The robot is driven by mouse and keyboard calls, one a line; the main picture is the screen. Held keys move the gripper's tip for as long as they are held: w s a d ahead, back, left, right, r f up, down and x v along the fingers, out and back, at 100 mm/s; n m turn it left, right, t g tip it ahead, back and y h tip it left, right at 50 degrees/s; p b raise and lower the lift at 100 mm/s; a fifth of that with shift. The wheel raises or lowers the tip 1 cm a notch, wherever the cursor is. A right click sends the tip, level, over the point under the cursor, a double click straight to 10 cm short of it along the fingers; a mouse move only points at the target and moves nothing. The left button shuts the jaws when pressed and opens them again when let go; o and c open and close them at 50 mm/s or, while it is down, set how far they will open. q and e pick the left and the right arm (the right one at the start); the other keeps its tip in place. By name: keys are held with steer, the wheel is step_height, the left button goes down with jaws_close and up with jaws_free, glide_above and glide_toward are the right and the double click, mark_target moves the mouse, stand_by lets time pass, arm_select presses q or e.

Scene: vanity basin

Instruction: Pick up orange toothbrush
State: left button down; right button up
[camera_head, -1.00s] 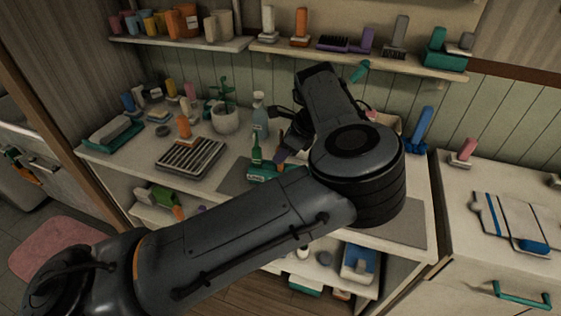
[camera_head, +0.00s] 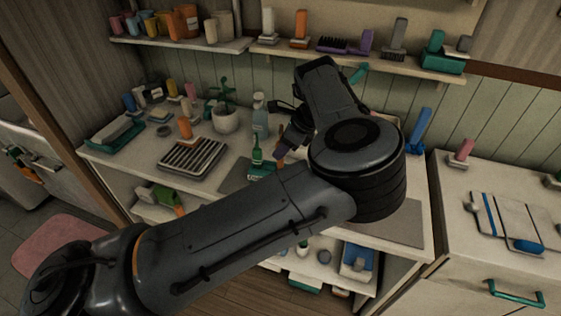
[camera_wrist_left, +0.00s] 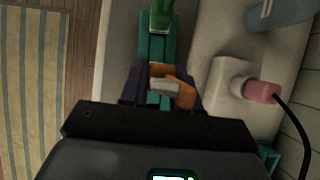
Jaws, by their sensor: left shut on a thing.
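The orange toothbrush (camera_wrist_left: 182,90), with a pale bristle block (camera_wrist_left: 163,85), sits between the dark purple fingers of my left gripper (camera_wrist_left: 160,92) in the left wrist view. The gripper is shut on it. Much of the toothbrush is hidden by the fingers and the gripper body. A small orange patch shows by the fingertips. My right gripper is not in view.
A spray bottle (camera_head: 260,110) and a potted plant (camera_head: 226,118) stand behind and left. A ribbed tray (camera_head: 192,158) lies on the left of the counter. Shelves (camera_head: 370,62) run along the wall. In the wrist view a pink-topped white item (camera_wrist_left: 232,78) is close right.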

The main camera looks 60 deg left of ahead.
arm_select(q)
steer(key=shift+r+p, duration=1.15)
steer(key=shift+r, duration=0.45)
